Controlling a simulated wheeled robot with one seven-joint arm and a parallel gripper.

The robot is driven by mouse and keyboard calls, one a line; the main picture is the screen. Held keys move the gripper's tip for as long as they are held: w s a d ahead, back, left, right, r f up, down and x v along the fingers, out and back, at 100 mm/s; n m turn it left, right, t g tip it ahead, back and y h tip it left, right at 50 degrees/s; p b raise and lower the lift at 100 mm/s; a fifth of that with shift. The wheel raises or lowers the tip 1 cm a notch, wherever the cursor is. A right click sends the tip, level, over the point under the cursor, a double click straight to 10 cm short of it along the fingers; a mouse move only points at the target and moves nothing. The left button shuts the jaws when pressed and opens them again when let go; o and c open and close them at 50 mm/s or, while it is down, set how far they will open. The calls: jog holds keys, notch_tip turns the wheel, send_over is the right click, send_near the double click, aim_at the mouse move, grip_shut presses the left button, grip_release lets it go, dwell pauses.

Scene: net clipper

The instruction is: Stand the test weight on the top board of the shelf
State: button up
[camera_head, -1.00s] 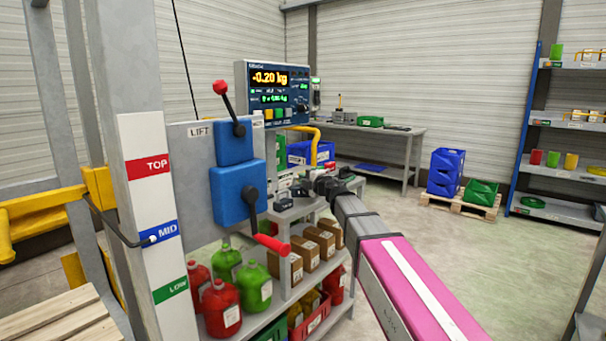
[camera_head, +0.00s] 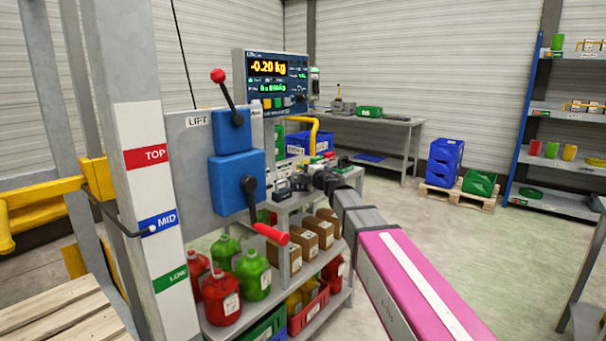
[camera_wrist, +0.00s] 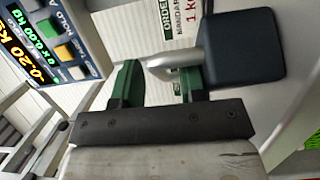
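The test weight appears to be the dark block (camera_wrist: 243,50) with a silver handle (camera_wrist: 178,63) in the wrist view. My gripper (camera_wrist: 160,85) has two green fingers set apart, with the handle's end between and in front of them. Whether both fingers press on the handle cannot be told. In the head view my gripper (camera_head: 318,182) is above the top board of the near shelf (camera_head: 312,197), at its right part. Small dark items (camera_head: 290,185) stand on that board beside my gripper.
A scale display (camera_head: 275,80) reading -0.20 kg stands behind. A lift panel with a red-tipped lever (camera_head: 268,233) is close on the left. A blue-framed shelf (camera_head: 525,110) stands far right.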

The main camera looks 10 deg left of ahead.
jog(key=shift+r, duration=0.1)
jog(key=v, duration=1.2)
jog(key=w+d+f+m+t+h, duration=0.1)
jog(key=d+f+m+h, duration=0.75)
jog(key=d+m, duration=0.2)
jog(key=w+d+f+m+t+h, duration=0.1)
jog(key=d+f+m+h, duration=0.7)
jog(key=d, duration=0.4)
jog(key=s+d+f+m+g, duration=0.3)
jog(key=s+f+g, duration=0.15)
jog(key=f, duration=0.25)
jog(key=s+d+f+m+g, duration=0.3)
jog(key=s+f, duration=0.3)
jog(key=f, duration=0.2)
jog(key=s+f+m+g+y, duration=0.2)
jog(key=s+f+g, duration=0.4)
jog(key=s, duration=0.5)
jog(key=shift+a+f+m+g+y, duration=0.35)
jog(key=shift+f+y, duration=0.15)
jog(key=shift+y, duration=0.15)
